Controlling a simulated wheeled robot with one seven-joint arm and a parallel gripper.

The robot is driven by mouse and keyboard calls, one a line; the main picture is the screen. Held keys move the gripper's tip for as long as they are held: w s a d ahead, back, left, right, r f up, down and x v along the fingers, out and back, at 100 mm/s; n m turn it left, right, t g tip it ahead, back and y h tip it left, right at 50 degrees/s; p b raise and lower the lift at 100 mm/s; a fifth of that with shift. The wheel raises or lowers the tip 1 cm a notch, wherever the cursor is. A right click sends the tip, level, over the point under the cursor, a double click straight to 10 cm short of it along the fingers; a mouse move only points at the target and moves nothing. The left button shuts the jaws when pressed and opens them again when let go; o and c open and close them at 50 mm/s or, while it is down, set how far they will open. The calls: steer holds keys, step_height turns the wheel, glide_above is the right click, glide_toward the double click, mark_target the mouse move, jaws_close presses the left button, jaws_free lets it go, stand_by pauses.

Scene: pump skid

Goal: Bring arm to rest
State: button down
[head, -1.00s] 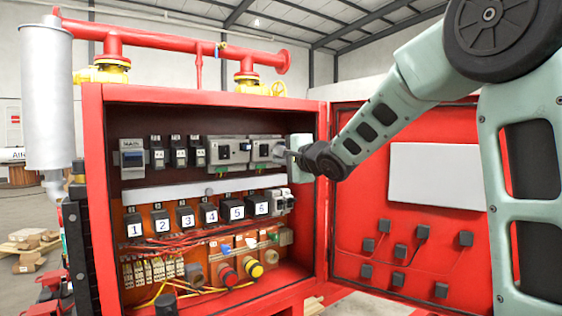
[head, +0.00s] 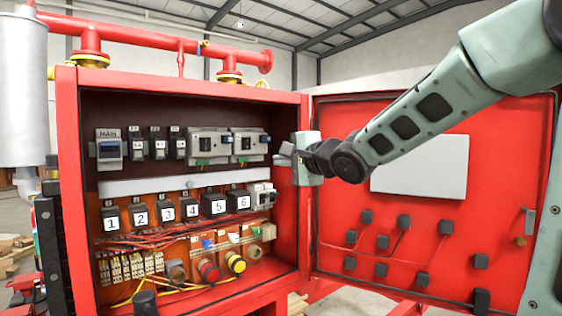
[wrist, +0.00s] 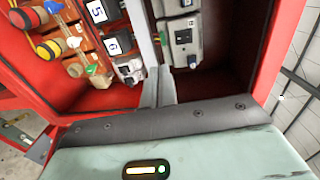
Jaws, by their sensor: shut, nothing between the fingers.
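My gripper (head: 283,155) is at the right edge of the open red cabinet (head: 68,190), near the right end of the upper device row. In the wrist view its fingers (wrist: 158,88) are together with nothing between them. They point into the cabinet, with the grey devices (wrist: 183,38) just beyond; I cannot tell the exact gap. My arm (head: 405,125) reaches in from the upper right, in front of the open red door (head: 350,120).
The cabinet holds a MAIN switch (head: 109,148), numbered black units (head: 164,211), loose red wires and red and yellow buttons (head: 235,263). The door carries a white panel (head: 420,167) and several small black blocks. Red pipes (head: 135,40) run above the cabinet.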

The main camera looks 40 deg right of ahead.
stand_by(0.3)
steer(key=s+a+f+n+g, duration=0.3)
steer(key=a+f+n, duration=0.1)
steer(key=a+f, duration=0.3)
steer(key=s+a+f+n+g+y, duration=0.1)
steer(key=s+a+f+n+g, duration=0.25)
steer(key=a+f, duration=0.25)
steer(key=s+a+f+n+g, duration=0.2)
steer(key=a+f+n, duration=0.3)
steer(key=a+f, duration=0.2)
steer(key=s+a+f+n+g, duration=0.2)
steer(key=s+f+n, duration=0.1)
steer(key=s, duration=0.4)
steer(key=s+a+f+n+g+b, duration=0.1)
steer(key=s+a+f+n+g, duration=0.1)
steer(key=s, duration=0.5)
steer(key=s+a+f+n+g+h, duration=0.1)
steer(key=s+f+n+g, duration=0.3)
steer(key=s+n, duration=0.4)
steer(key=shift+a+f, duration=0.8)
steer(key=shift+a, duration=0.1)
